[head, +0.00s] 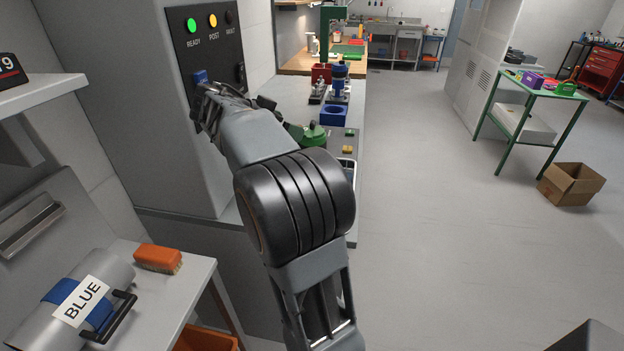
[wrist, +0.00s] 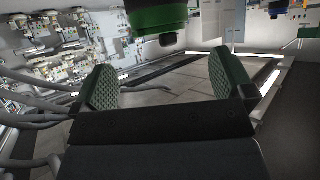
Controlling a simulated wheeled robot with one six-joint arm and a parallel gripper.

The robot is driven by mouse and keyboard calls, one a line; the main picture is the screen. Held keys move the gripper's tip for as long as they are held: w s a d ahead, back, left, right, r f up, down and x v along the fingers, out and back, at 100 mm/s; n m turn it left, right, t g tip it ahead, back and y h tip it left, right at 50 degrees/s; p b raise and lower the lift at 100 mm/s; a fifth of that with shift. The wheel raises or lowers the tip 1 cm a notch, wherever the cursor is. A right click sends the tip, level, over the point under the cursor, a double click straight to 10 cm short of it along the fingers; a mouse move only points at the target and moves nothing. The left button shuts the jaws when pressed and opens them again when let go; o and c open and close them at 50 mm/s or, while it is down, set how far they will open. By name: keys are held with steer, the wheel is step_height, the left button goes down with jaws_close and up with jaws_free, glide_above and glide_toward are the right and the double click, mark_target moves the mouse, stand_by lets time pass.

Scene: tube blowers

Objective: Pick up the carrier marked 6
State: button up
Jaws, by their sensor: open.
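No carrier with a readable 6 shows in either view. My gripper (wrist: 165,82) is open in the wrist view, its two green-padded fingers apart with nothing between them. A green and black rounded thing (wrist: 158,17) shows above and beyond the fingers, cut off by the top edge; I see no number on it. In the head view my arm reaches toward the grey panel, with its end beside a small blue part (head: 200,76); the fingers are not clear there. A grey cylinder with a blue band, labelled BLUE (head: 84,300), lies on a shelf at lower left.
The dark panel (head: 205,45) has a green READY light and a yellow POST light lit. A green round thing (head: 313,133) stands on the bench behind my arm. An orange brush (head: 158,258) lies near the cylinder.

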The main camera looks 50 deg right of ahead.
mark_target(307, 132)
steer(key=shift+p+x, duration=0.5)
steer(key=shift+x, duration=4.3)
steer(key=shift+a+f, duration=0.1)
steer(key=c, duration=1.2)
